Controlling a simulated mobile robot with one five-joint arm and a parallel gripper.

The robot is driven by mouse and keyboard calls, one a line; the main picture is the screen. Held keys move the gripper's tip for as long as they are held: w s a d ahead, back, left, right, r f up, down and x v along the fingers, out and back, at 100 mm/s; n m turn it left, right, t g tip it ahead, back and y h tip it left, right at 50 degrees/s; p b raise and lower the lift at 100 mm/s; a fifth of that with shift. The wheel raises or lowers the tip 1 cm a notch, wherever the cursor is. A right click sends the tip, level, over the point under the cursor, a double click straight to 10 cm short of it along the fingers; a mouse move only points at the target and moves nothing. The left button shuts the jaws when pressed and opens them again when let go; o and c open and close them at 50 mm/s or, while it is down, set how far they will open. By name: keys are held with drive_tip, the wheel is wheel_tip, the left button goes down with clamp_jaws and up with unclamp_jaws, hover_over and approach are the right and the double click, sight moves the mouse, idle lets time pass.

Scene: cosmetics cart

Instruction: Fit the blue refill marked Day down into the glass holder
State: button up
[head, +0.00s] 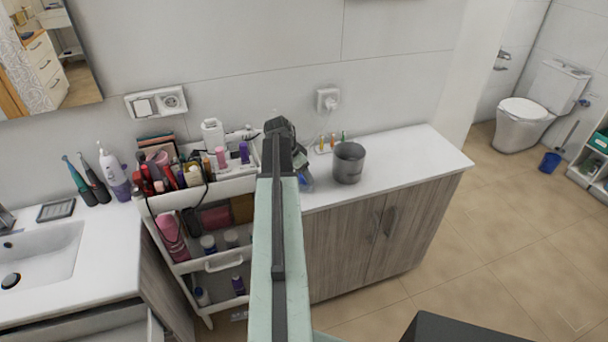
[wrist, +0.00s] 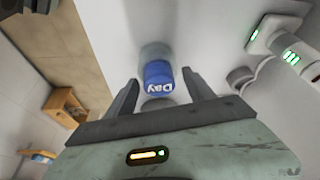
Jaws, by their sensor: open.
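The blue refill (wrist: 158,76), lettered Day, shows in the wrist view between the two fingers of my gripper (wrist: 160,78). The fingers stand apart on either side of it, and a gap shows at each side. A clear, greyish glass-like round form (wrist: 155,50) adjoins the refill; I take it for the glass holder, but cannot tell whether the refill sits inside it or beside it. In the head view a small blue patch (head: 305,181) shows on the counter by my gripper, which is largely hidden behind my arm.
A grey cup-like bin (head: 348,163) stands on the white counter (head: 415,150), right of my gripper. A crowded white cart (head: 215,187) stands at left. The counter's right end is clear.

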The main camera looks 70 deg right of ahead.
drive_tip(key=p+v, duration=1.1)
drive_tip(key=v, duration=0.1)
drive_tip(key=shift+s+d, duration=0.1)
